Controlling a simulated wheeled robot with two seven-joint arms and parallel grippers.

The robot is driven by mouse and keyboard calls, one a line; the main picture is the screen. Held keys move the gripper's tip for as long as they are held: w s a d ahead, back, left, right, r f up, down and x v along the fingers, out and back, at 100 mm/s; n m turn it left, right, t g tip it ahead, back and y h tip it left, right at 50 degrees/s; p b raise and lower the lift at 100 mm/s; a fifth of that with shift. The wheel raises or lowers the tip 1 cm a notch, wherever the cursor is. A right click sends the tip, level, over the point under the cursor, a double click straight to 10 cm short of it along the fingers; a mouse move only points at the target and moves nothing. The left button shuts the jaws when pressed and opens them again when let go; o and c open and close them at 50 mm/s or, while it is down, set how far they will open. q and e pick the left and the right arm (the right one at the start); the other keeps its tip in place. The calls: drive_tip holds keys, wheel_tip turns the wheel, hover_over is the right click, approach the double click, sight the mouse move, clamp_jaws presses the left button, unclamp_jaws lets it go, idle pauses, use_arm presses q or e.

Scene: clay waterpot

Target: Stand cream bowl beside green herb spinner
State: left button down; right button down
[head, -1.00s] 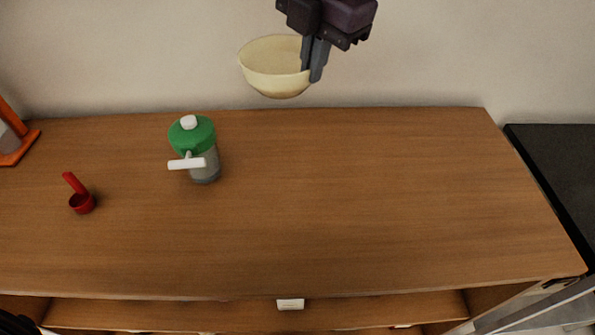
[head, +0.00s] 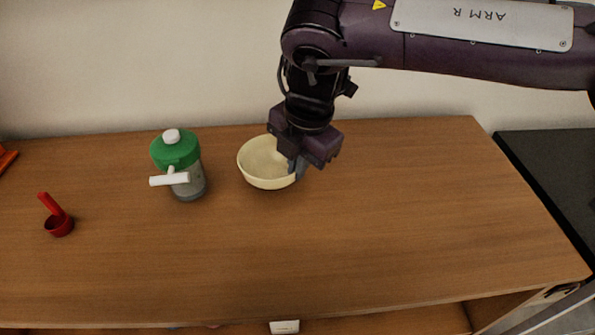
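The cream bowl (head: 266,181) is upright at the back middle of the wooden counter, to the right of the green herb spinner, with a small gap between them. It looks on or just above the surface; I cannot tell which. The green herb spinner (head: 175,152) stands upright, with a clear body and a white crank handle. My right gripper (head: 297,170) points down at the bowl's right rim, its fingers shut on the rim. The gripper body partly hides that side of the bowl. My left gripper is out of view.
A red measuring cup (head: 58,224) lies on the counter (head: 400,220) at the left. An orange object (head: 6,157) is cut off at the left edge. A black surface (head: 555,175) lies beyond the counter's right edge. The counter's middle and right are clear.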

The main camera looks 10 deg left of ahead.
drive_tip(key=shift+f, duration=1)
drive_tip(key=shift+f, duration=0.1)
drive_tip(key=c, duration=1.6)
unclamp_jaws()
drive_tip(key=shift+c, duration=0.2)
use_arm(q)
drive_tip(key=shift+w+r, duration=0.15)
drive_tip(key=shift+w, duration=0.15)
use_arm(e)
drive_tip(key=shift+r, duration=0.25)
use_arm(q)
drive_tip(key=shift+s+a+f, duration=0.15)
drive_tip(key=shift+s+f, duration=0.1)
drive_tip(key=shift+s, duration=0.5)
use_arm(e)
wheel_tip(320, 180, up, 12)
drive_tip(key=s+d, duration=0.1)
drive_tip(key=shift+d+f, duration=0.2)
drive_tip(key=shift+d, duration=0.15)
